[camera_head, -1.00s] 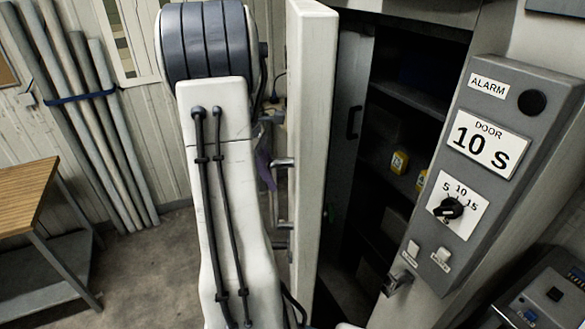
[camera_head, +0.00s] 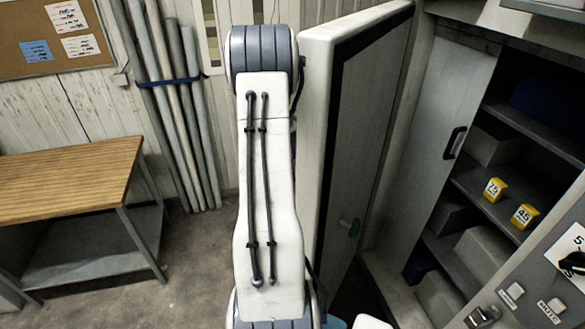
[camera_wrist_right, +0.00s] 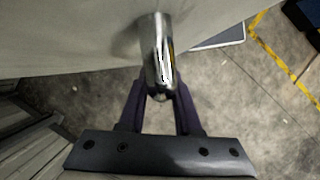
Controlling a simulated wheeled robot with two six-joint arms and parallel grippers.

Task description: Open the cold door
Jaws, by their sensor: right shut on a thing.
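The cold door (camera_head: 350,140) stands wide open in the head view, a thick white panel with a dark seal along its inner edge. In the right wrist view, my right gripper (camera_wrist_right: 160,93) is shut on the shiny metal door handle (camera_wrist_right: 157,55), which stands out from the pale door face. My left gripper is not in view.
Behind the doorway are dark shelves (camera_head: 465,185) with yellow tags marked 75 and 45, and an inner grey door (camera_head: 445,130) with a black handle. A control panel (camera_head: 535,285) is at lower right. A wooden table (camera_head: 70,180) and leaning pipes (camera_head: 175,110) stand left.

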